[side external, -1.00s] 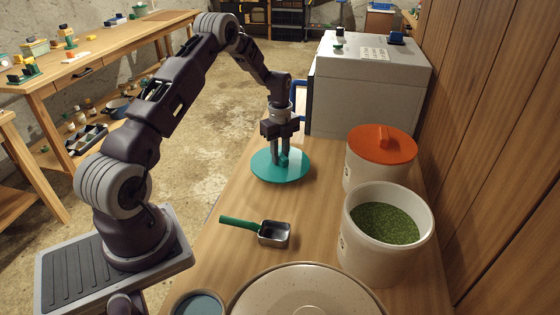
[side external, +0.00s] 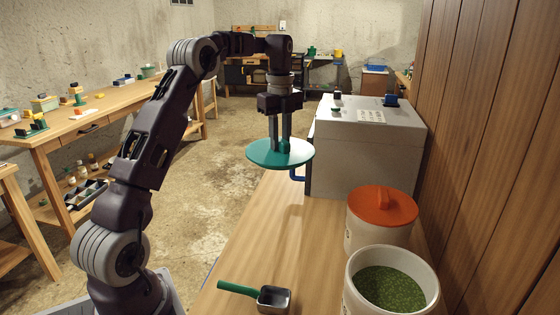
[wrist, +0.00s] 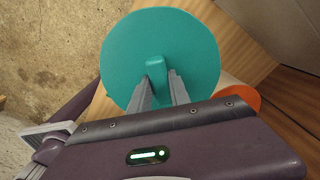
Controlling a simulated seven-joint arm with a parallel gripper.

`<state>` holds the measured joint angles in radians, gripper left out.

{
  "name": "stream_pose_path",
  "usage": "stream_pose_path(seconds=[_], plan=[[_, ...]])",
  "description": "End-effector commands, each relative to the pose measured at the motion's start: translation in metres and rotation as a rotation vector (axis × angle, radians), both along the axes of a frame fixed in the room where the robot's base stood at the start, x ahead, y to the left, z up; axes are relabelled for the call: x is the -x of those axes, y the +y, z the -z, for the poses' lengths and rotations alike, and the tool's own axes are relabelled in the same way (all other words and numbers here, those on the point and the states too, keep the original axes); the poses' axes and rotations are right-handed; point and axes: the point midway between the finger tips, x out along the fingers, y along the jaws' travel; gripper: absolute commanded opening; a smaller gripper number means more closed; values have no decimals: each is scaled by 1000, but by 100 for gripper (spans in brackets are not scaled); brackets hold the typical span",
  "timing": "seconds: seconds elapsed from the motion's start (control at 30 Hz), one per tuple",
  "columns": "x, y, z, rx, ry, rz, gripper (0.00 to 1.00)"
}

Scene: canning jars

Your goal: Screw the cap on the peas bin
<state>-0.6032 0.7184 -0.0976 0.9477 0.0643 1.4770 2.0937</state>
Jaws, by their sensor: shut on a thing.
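The teal cap (side external: 262,155) is a flat round disc with a raised grip on top. My gripper (side external: 284,147) is shut on that grip and holds the cap in the air above the table, roughly level. In the wrist view the cap (wrist: 125,60) fills the upper middle, with the fingers (wrist: 160,82) on either side of its grip. The peas bin (side external: 350,292) is a white round bin at the lower right, open at the top, with green peas (side external: 390,288) inside. The cap is apart from the bin, farther back and to its left.
A white bin with an orange lid (side external: 382,207) stands just behind the peas bin. A scoop with a green handle (side external: 240,288) lies on the wooden table (side external: 290,235). A grey box (side external: 365,150) stands at the back right, beside the wooden wall (side external: 480,150).

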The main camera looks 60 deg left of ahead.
Motion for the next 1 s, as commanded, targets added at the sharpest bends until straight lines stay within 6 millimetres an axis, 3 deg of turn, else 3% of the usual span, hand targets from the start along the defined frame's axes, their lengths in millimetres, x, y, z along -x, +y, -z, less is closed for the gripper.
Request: stream_pose_path(seconds=[0.23, 0.37, 0.47, 0.6, 0.7, 0.8, 1.0], plan=[[-21, -50, 2, 1, 1, 7, 0], [-33, -90, 2, 1, 1, 9, 0], [-42, -131, 2, 1, 1, 12, 0], [-49, -207, 2, 1, 1, 14, 0], [-46, -266, 2, 0, 0, 14, 0], [-39, -312, 2, 0, 1, 11, 0], [-24, -368, 3, 0, 1, 6, 0]])
